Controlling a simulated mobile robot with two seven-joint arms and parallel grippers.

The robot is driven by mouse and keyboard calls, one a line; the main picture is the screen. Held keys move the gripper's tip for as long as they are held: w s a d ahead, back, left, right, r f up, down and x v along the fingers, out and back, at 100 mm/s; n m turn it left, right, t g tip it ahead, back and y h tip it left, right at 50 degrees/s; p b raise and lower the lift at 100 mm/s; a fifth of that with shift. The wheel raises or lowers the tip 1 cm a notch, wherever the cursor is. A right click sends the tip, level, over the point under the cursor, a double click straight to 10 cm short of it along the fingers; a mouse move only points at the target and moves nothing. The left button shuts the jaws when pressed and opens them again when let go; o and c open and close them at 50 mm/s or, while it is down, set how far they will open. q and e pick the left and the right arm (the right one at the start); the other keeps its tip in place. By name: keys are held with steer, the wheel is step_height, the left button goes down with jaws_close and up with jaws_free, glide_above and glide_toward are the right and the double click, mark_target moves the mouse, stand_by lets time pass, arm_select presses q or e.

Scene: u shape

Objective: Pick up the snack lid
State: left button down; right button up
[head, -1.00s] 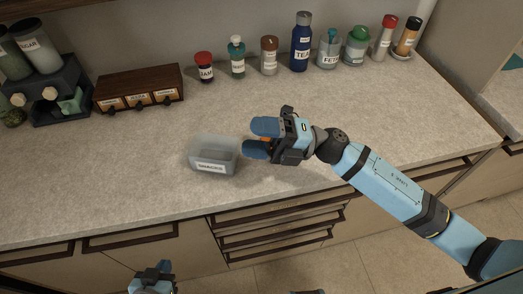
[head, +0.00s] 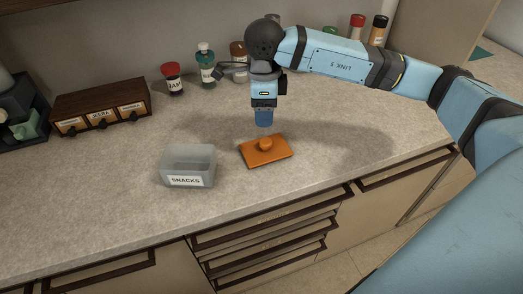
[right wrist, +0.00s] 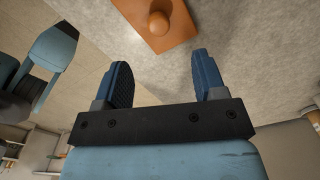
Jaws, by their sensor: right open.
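The snack lid (head: 275,154) is a flat orange rectangle with a round knob in its middle. It lies on the counter just right of the grey translucent snacks box (head: 189,165), and its knob side is up. The lid also shows at the top of the right wrist view (right wrist: 178,32). My right gripper (head: 264,123) points down, just above and behind the lid's knob. In the right wrist view its two blue fingers (right wrist: 163,72) are apart with nothing between them. My left gripper is not seen in the head view.
A small wooden drawer box (head: 102,107) stands at the back left.

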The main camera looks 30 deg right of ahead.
mark_target(266, 141)
step_height(266, 141, down, 6)
steer(key=shift+r, duration=0.1)
steer(key=f, duration=0.5)
steer(key=shift+s+d+f, duration=0.1)
steer(key=shift+s+d, duration=0.05)
steer(key=shift+s, duration=0.15)
steer(key=c, duration=1)
